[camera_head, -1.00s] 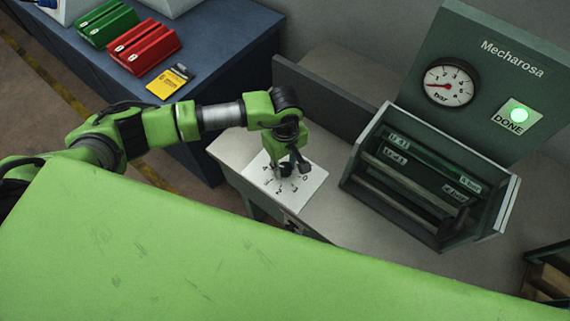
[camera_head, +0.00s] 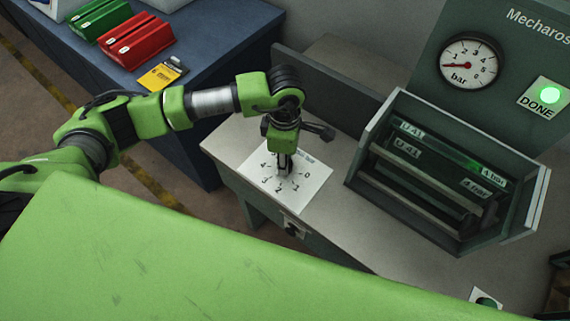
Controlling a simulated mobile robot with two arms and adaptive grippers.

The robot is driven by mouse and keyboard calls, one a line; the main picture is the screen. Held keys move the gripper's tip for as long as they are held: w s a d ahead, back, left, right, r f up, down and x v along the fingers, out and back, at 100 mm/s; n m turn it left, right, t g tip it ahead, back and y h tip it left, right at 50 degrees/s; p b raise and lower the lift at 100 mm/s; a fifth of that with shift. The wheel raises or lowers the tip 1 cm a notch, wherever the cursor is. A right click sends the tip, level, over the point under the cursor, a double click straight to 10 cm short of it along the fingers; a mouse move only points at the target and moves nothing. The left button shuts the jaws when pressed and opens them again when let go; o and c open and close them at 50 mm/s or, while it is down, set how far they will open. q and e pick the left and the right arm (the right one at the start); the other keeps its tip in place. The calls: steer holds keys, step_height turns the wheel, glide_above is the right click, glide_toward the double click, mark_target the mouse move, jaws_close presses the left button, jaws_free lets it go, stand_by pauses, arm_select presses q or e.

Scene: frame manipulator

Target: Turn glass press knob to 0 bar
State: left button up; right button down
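The knob's white dial plate (camera_head: 310,189) lies on the grey bench, marked from 4 at left through 3, 2 and 1 to 0 at right. My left gripper (camera_head: 284,170) points down over the middle of the plate and hides most or all of the knob. I cannot tell whether its fingers are closed on the knob or apart from it. The round pressure gauge (camera_head: 469,62) on the dark green panel has its red needle pointing left, near the low end of the scale. My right gripper is not in view.
A dark green press box (camera_head: 378,130) with slots stands right of the plate. A green lamp (camera_head: 549,94) above "DONE" is lit. A blue table (camera_head: 222,60) at back left holds a red case (camera_head: 135,38), a green case (camera_head: 98,18) and a yellow packet (camera_head: 161,76). My green body fills the foreground.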

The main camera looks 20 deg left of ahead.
arm_select(q)
steer(key=n+b, duration=0.4)
steer(key=n, duration=0.2)
steer(key=shift+f+b, duration=0.15)
steer(key=shift+b, duration=0.2)
steer(key=n+b, duration=0.3)
steer(key=n, duration=0.3)
steer(key=shift+n+b, duration=0.3)
steer(key=shift+n, duration=0.1)
steer(key=n+b, duration=0.1)
steer(key=n, duration=0.1)
steer(key=shift+n, duration=0.4)
steer(key=n+b, duration=0.1)
steer(key=n, duration=0.2)
steer(key=shift+n, duration=0.3)
steer(key=n+b, duration=0.1)
steer(key=n, duration=0.2)
steer(key=shift+r+n, duration=0.2)
steer(key=shift+n, duration=1.6)
